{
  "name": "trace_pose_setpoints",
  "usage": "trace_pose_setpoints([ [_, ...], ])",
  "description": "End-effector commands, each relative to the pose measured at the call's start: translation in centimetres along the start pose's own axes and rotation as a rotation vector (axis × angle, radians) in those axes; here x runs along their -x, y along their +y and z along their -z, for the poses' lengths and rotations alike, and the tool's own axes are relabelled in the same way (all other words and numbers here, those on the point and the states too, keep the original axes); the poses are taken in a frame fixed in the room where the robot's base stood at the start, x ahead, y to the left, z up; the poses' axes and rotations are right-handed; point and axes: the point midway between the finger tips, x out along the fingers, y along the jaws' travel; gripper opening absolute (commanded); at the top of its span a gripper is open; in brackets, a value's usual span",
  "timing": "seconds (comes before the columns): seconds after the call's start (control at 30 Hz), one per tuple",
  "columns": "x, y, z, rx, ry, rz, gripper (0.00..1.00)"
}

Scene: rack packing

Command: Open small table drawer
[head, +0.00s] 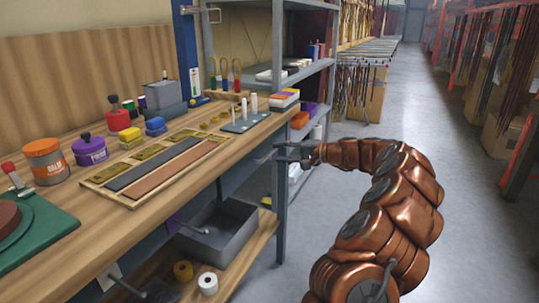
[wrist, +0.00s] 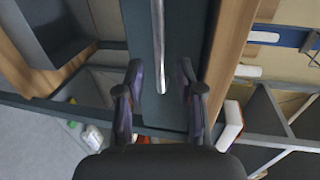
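The drawer front (wrist: 172,115) is a dark blue-grey panel in the wrist view, running up the middle of the picture beside the wooden table edge. A silver bar handle (wrist: 158,45) lies along it and ends between my fingers. The drawer looks shut. My gripper (wrist: 160,72) is open, one finger on each side of the handle's end; I cannot tell how deep the fingers reach or whether they touch it. In the head view my gripper (head: 281,152) is at the right end of the wooden workbench (head: 112,215), just below its top; the handle is hidden there.
A grey bin (head: 238,240) and tape rolls (head: 207,283) stand on the lower shelf. Jars, trays and blocks cover the bench top. A metal shelf unit (head: 310,72) stands behind my gripper. The aisle floor (head: 405,110) to the right is clear.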

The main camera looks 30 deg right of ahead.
Motion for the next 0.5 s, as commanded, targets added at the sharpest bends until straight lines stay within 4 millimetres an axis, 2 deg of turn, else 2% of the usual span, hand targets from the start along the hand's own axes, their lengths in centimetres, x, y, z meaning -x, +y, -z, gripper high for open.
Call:
trace_pose_setpoints([
  [0.23,-3.2,0.1,0.0,0.001,0.0,0.0,0.37],
  [0.5,-4.5,-0.1,-0.1,0.002,0.0,0.0,0.37],
])
